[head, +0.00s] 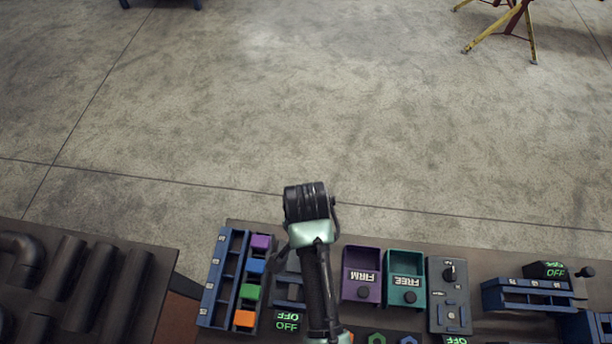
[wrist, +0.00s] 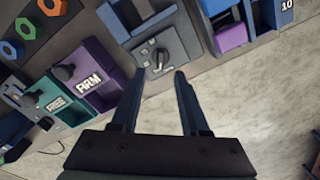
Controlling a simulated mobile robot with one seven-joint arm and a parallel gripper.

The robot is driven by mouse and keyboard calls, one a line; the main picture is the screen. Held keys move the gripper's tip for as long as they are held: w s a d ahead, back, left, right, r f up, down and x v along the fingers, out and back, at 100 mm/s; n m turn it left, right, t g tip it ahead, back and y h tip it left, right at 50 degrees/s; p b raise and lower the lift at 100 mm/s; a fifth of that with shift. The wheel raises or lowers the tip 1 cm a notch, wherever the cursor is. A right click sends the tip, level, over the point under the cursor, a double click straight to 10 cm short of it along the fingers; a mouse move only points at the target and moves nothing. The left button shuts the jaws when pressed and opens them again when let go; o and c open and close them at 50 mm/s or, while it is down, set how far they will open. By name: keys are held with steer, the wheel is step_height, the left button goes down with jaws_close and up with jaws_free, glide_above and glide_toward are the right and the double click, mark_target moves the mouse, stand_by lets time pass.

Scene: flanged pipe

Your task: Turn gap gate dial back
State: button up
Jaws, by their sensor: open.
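The dial appears just beyond and between the fingertips, with nothing gripped. I cannot tell how far off it is. In the head view my arm covers this dial and most of my gripper. Another grey panel with a dial (head: 449,273) stands right of the teal FREE bin.
A blue rack (head: 210,290) with coloured blocks stands left. Blue frames with OFF displays (head: 553,271) lie right. Black pipes (head: 85,290) are at far left.

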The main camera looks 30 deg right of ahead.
step_height(320, 180, down, 6)
steer(key=shift+w+f, duration=0.1)
steer(key=shift+f, duration=0.1)
jaws_close()
stand_by(0.4)
